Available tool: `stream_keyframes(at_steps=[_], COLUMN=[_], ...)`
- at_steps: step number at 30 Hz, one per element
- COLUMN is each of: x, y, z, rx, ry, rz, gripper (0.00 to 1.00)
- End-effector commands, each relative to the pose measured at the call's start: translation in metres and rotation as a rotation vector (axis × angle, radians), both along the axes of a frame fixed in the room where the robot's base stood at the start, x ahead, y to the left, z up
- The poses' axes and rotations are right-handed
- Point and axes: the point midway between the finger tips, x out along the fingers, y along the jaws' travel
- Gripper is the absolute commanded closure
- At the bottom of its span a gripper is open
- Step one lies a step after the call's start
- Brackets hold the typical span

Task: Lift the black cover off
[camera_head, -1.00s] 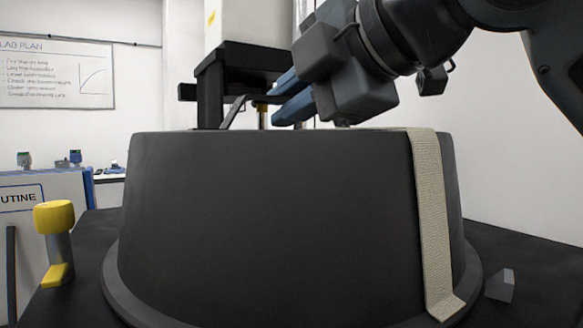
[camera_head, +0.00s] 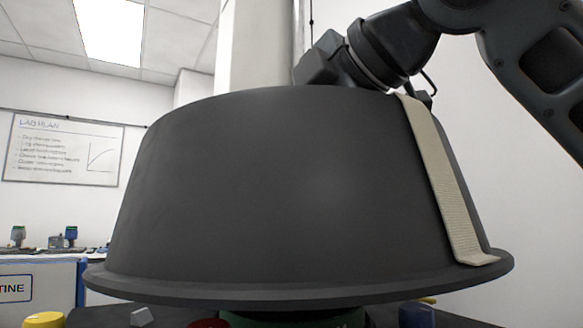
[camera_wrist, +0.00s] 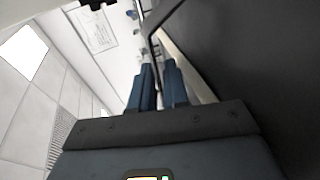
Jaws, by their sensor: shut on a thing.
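The black cover (camera_head: 290,190) is a large tapered tub shape with a wide bottom rim, and a beige strap (camera_head: 445,185) runs down its right side. It is raised clear of the dark table and slightly tilted. My gripper (camera_wrist: 159,70) is at the cover's top; in the head view its fingers are hidden behind the cover's upper edge. In the wrist view its blue fingers are close together on a thin dark handle-like part beside the cover's dark wall (camera_wrist: 255,70). The exact grip point is hard to make out.
A dark green base (camera_head: 290,319) shows under the cover. Along the bottom edge are a yellow-topped thing (camera_head: 44,320), a grey block (camera_head: 142,317), a red thing (camera_head: 207,323) and a blue thing (camera_head: 416,316). A pale column (camera_head: 255,45) stands behind the cover.

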Motion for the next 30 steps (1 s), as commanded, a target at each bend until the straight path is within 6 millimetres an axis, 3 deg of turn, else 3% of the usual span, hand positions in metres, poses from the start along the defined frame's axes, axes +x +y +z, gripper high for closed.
stream_keyframes(at_steps=[4, 17, 30], x=[0.000, 0.000, 0.000], y=[0.000, 0.000, 0.000], z=[0.011, 0.015, 0.032], rx=[0.001, 0.002, 0.002], ry=[-0.002, -0.001, -0.002], rz=[0.000, 0.001, 0.001], gripper=[1.00, 1.00, 1.00])
